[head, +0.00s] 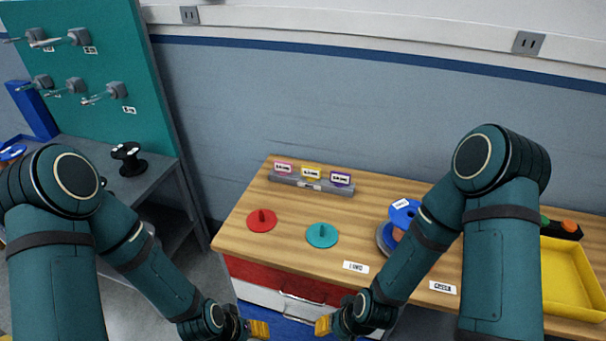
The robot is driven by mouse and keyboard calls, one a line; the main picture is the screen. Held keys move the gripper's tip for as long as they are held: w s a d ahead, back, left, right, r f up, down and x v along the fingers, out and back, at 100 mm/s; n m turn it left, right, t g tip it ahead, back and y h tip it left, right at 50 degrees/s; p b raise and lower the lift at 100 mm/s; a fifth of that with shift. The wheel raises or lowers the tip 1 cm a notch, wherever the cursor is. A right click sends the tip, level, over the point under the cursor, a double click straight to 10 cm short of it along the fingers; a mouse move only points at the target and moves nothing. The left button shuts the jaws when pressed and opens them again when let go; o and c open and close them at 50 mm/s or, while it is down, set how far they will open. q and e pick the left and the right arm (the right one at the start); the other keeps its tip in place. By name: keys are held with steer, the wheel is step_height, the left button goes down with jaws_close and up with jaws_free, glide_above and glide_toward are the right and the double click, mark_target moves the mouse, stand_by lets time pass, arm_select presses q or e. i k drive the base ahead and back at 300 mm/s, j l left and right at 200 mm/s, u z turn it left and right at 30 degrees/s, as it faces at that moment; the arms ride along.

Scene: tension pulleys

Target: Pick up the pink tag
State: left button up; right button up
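The pink tag (283,167) stands upright at the left end of a grey holder bar (325,188) at the back of the wooden table. A yellow tag (311,172) and a purple tag (341,179) stand to its right in the same bar. My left gripper (258,329) and my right gripper (323,325) are low at the bottom edge of the view, in front of the table and well away from the tags. Only their yellow finger parts show clearly, and I cannot tell how far they are open. No object shows in either.
A red disc (262,220) and a teal disc (322,235), each with a knob, lie on the table in front of the bar. A blue spool (403,213) is partly behind my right arm. A yellow tray (570,278) is at right. A grey bench with a teal pegboard (85,70) is at left.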

mark_target(283, 169)
steer(key=j+z, duration=0.1)
steer(key=z, duration=1.35)
steer(key=j+z, duration=0.3)
steer(key=j, duration=0.15)
steer(key=k+j+z, duration=0.3)
steer(key=j, duration=0.15)
steer(key=k+j, duration=0.1)
steer(key=j, duration=0.3)
steer(key=k+j+z, duration=0.1)
steer(key=j, duration=0.25)
steer(key=k+j, duration=0.15)
steer(key=j, duration=0.2)
steer(key=k+j+z, duration=0.15)
steer(key=j, duration=0.25)
steer(key=k+j, duration=0.15)
steer(key=j, duration=0.2)
steer(key=i+j, duration=0.3)
steer(key=j, duration=0.15)
